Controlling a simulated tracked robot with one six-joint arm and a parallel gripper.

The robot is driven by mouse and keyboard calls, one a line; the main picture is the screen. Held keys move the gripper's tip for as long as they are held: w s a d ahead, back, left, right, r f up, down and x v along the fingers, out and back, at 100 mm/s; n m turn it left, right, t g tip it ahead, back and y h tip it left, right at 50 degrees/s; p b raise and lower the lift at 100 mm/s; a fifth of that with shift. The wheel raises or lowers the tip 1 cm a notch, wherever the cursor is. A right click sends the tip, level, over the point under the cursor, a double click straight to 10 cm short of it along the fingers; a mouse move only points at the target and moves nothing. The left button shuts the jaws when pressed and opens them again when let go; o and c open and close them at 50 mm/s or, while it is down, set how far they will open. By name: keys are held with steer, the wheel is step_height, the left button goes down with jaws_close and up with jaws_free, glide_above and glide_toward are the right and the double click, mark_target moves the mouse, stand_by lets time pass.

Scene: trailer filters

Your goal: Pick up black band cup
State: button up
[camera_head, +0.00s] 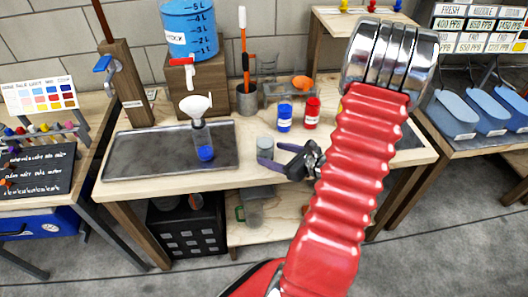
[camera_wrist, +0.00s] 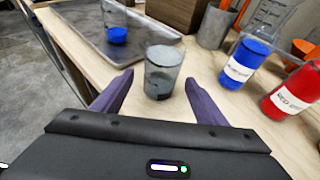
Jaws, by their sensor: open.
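The black band cup, a clear cup with a dark band at its bottom, stands upright on the wooden table in the wrist view (camera_wrist: 163,72). It also shows in the head view (camera_head: 265,148), left of my gripper. My gripper (camera_head: 275,154) is open, its two purple fingers on either side of the cup's near side in the wrist view (camera_wrist: 160,98). The cup stands between and slightly beyond the fingertips. I cannot tell whether a finger touches it.
A blue-filled jar (camera_head: 285,116) and a red jar (camera_head: 312,112) stand behind my gripper. A metal tray (camera_head: 140,155) on the left holds a cup with blue content (camera_head: 205,152) under a white funnel (camera_head: 196,106). A metal pot (camera_head: 247,102) stands behind. The table's front edge is close.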

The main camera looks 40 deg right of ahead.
mark_target(265, 151)
steer(key=shift+w, duration=0.1)
steer(key=shift+x, duration=2.55)
steer(key=shift+d, duration=0.1)
steer(key=c, duration=1.3)
steer(key=shift+r, duration=0.35)
steer(key=shift+r, duration=4.55)
steer(key=shift+r, duration=0.15)
